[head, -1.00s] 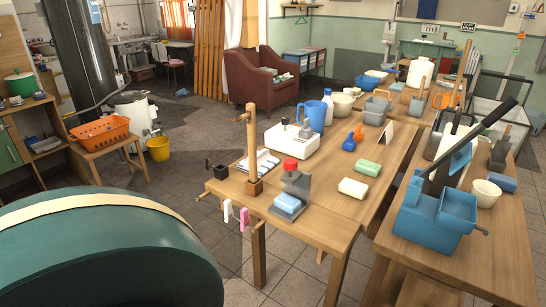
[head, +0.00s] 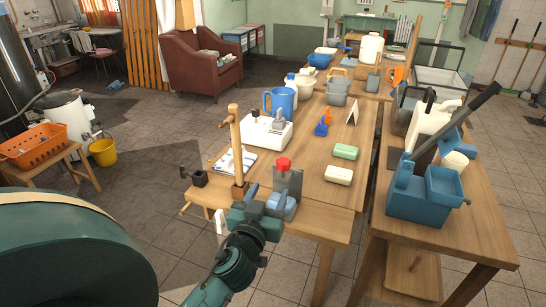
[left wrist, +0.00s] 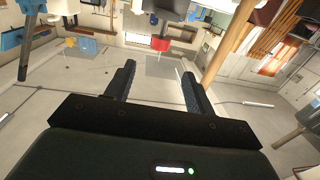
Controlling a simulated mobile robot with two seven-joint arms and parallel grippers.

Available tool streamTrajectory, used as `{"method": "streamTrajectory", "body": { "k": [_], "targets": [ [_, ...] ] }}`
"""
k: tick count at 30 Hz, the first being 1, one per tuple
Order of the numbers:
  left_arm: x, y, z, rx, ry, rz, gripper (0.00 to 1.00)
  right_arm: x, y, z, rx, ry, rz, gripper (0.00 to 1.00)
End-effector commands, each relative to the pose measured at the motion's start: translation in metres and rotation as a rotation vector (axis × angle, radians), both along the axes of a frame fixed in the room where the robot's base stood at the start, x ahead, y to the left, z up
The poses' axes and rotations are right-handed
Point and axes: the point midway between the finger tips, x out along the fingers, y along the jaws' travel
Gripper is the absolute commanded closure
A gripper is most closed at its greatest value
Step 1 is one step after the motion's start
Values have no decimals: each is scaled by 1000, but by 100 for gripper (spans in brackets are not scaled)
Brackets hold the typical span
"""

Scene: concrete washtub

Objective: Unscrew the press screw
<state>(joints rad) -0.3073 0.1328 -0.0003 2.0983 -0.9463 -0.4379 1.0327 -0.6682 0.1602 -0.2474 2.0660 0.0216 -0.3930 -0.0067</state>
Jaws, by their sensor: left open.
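The press is a grey block with a red screw knob (head: 283,164) on top, standing at the near edge of the wooden table. A light blue block (head: 283,205) sits low in its front, partly hidden by my gripper. My left gripper (head: 262,196) is open, just in front and to the left of the press, below the red knob. In the left wrist view the open fingers (left wrist: 158,72) have nothing between them, and the red knob (left wrist: 160,44) shows beyond their tips. My right gripper is not in view.
A wooden post (head: 237,150) stands close left of the press. A white machine (head: 265,133) and a blue jug (head: 281,102) stand behind it.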

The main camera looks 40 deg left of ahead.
Motion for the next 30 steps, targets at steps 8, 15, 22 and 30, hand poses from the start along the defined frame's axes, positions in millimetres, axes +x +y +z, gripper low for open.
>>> {"method": "streamTrajectory", "body": {
  "k": [8, 15, 22, 30],
  "targets": [
    [35, 12, 5, 2, -7, 2, 46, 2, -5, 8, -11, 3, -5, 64],
    [84, 28, 4, 3, -5, 3, 46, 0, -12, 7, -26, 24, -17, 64],
    [115, 38, 2, 1, -3, 2, 46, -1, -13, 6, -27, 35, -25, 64],
    [125, 41, 1, 0, -2, 2, 46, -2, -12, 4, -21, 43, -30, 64]
  ]
}}
